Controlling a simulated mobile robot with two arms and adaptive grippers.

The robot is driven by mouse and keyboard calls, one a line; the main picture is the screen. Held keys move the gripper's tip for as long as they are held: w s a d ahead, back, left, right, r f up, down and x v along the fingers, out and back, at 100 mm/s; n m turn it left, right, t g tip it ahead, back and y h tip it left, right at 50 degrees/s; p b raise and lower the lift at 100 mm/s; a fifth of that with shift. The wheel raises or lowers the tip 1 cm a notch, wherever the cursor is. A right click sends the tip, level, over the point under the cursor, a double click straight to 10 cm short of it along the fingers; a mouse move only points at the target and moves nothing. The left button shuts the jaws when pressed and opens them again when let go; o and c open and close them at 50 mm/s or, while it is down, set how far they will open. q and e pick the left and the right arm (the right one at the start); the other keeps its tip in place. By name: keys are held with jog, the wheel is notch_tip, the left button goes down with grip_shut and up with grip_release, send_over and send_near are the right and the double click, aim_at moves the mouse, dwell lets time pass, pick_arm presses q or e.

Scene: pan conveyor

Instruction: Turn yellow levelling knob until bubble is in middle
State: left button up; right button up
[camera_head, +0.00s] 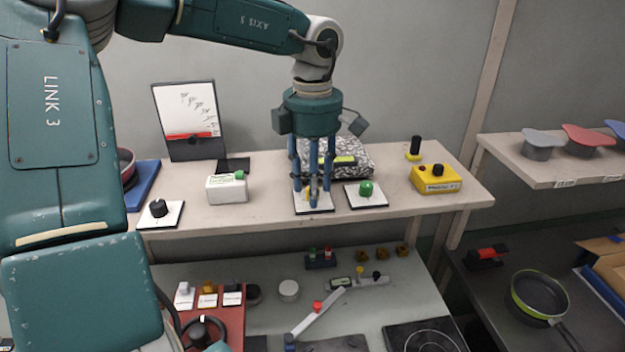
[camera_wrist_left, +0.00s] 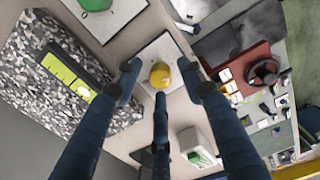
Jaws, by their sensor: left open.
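The yellow knob (camera_wrist_left: 160,75) sits on a white square plate (camera_head: 318,206) on the upper shelf. My left gripper (camera_head: 310,188) points straight down over this plate. Its blue fingers are open and spread around the knob, which shows between the fingertips in the left wrist view; I cannot tell if they touch it. In the head view the fingers mostly hide the knob. A level with a yellow-green vial (camera_wrist_left: 65,72) lies on a speckled grey slab (camera_head: 357,170) behind the gripper. My right gripper is not in view.
Right of the knob's plate stands a green knob (camera_head: 366,188) on its own plate. A white box with a green button (camera_head: 227,188) and a black knob (camera_head: 158,208) stand left. A yellow box (camera_head: 436,180) stands right. Several items lie on the lower bench.

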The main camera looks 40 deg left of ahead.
pick_arm(q)
jog(key=shift+s, duration=0.1)
jog(key=shift+c, duration=0.2)
grip_shut()
jog(key=shift+f+m+b, duration=0.1)
jog(key=shift+m+b, duration=0.2)
jog(key=shift+m, duration=1.3)
jog(key=shift+o, duration=0.2)
grip_release()
notch_tip(320, 180, up, 12)
